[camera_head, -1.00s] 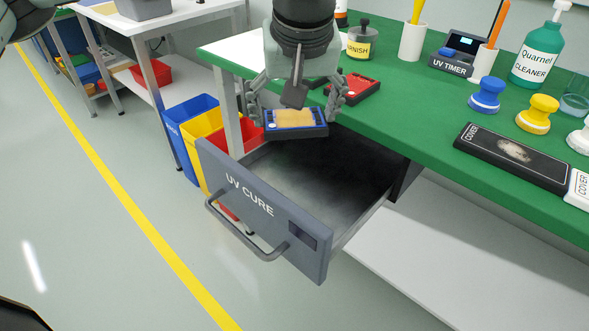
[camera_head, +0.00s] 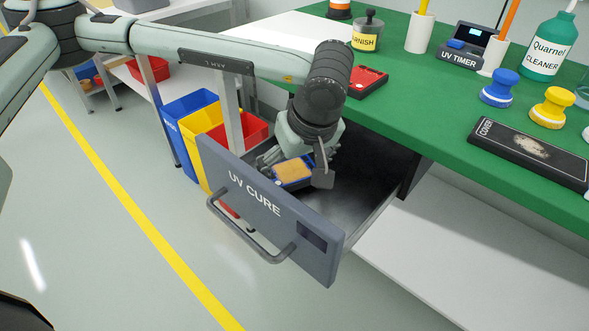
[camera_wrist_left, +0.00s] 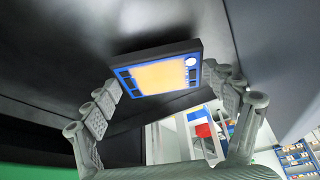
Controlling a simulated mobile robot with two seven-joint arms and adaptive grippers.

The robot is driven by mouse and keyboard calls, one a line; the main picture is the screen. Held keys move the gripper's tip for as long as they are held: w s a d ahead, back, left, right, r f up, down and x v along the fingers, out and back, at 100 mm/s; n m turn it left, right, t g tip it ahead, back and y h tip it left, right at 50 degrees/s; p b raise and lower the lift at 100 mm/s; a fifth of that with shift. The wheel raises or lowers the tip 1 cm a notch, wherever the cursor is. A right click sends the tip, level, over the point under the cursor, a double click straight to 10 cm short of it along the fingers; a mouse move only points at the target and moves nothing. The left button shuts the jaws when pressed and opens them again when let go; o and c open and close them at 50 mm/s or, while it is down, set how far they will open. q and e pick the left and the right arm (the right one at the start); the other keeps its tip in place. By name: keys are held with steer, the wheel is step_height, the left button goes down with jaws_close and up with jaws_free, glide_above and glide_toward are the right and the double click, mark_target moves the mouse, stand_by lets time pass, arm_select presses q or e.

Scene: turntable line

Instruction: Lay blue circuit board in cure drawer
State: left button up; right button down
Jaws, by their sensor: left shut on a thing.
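The blue circuit board (camera_head: 293,171), with a tan centre, is in my left gripper (camera_head: 296,162) inside the open cure drawer (camera_head: 352,205). My left gripper is shut on the board, with fingers at its opposite sides. In the left wrist view the board (camera_wrist_left: 160,76) shows its tan face, blue rim and dark edge, between the fingers (camera_wrist_left: 168,84). The drawer's dark floor lies around it. I cannot tell whether the board touches the floor. My right gripper is not in view.
The drawer front with its handle (camera_head: 250,238) stands close to the gripper. The green bench (camera_head: 420,105) carries a red tray (camera_head: 367,82), a varnish jar (camera_head: 367,35) and a black cover (camera_head: 530,150). Coloured bins (camera_head: 205,122) stand left of the drawer.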

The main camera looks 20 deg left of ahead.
arm_select(q)
steer(key=shift+f, duration=0.55)
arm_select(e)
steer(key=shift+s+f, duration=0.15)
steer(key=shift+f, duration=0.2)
arm_select(q)
steer(key=shift+f, duration=0.15)
steer(key=o, duration=1.4)
steer(key=shift+o, duration=0.2)
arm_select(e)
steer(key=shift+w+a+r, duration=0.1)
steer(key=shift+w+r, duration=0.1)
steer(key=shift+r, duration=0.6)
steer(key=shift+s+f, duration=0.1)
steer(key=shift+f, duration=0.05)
